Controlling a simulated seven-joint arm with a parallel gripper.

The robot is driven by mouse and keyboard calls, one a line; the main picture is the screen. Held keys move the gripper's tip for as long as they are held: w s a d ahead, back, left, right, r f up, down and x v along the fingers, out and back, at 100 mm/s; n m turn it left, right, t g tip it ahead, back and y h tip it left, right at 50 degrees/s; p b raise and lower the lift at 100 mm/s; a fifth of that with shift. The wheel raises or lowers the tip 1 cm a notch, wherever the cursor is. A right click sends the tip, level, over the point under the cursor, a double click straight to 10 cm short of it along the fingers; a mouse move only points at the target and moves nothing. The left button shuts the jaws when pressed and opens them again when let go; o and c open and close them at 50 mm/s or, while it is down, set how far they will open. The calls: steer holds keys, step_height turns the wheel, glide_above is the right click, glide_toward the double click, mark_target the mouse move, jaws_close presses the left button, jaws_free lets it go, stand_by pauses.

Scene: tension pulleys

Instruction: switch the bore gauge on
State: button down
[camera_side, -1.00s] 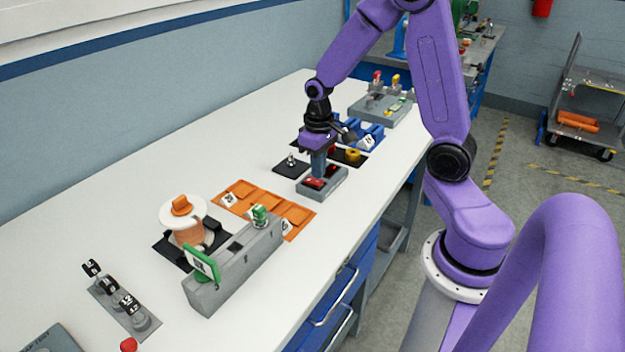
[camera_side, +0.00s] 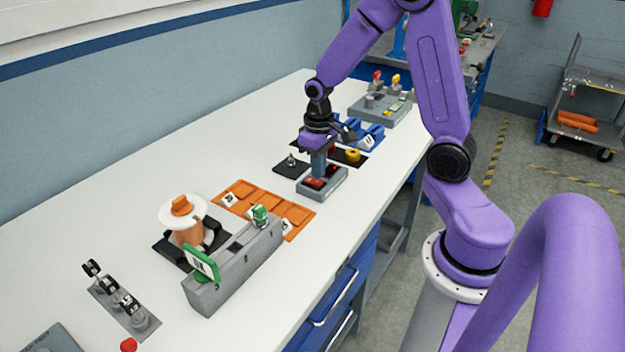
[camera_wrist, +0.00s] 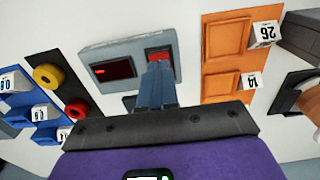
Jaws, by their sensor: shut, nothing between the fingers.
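The bore gauge appears to be the grey box (camera_wrist: 90,55) with a dark display window (camera_wrist: 107,69) and a red rocker switch (camera_wrist: 159,55). A small red mark glows in the window. In the side view the grey box (camera_side: 334,187) sits on the bench under my gripper. My gripper (camera_wrist: 157,68) is shut and empty, its blue-grey fingers pointing down at the near edge of the red switch and covering part of it. It also shows in the side view (camera_side: 318,176). I cannot tell whether the tips touch the switch.
An orange tray (camera_wrist: 226,68) with numbered tags lies beside the box. On the other side are a black mat with a yellow ring (camera_wrist: 48,76) and a red ring (camera_wrist: 77,108), and a blue rack (camera_wrist: 15,72). A spool (camera_side: 186,226) and grey fixture (camera_side: 235,268) stand nearer the side camera.

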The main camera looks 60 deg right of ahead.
mark_target(318, 182)
steer(key=shift+f, duration=0.9)
stand_by(0.6)
steer(key=shift+r, duration=3.5)
steer(key=s+a+r+n, duration=0.2)
steer(key=s+a+n, duration=0.4)
steer(key=s+a, duration=0.4)
steer(key=s+a+n, duration=0.2)
steer(key=s+n, duration=0.1)
steer(key=s, duration=0.2)
steer(key=s+a+r+n, duration=0.1)
steer(key=s+a+n, duration=0.1)
steer(key=s, duration=0.4)
steer(key=shift+s+a+n, duration=0.2)
steer(key=shift+a+n, duration=0.05)
steer(key=shift+n, duration=0.55)
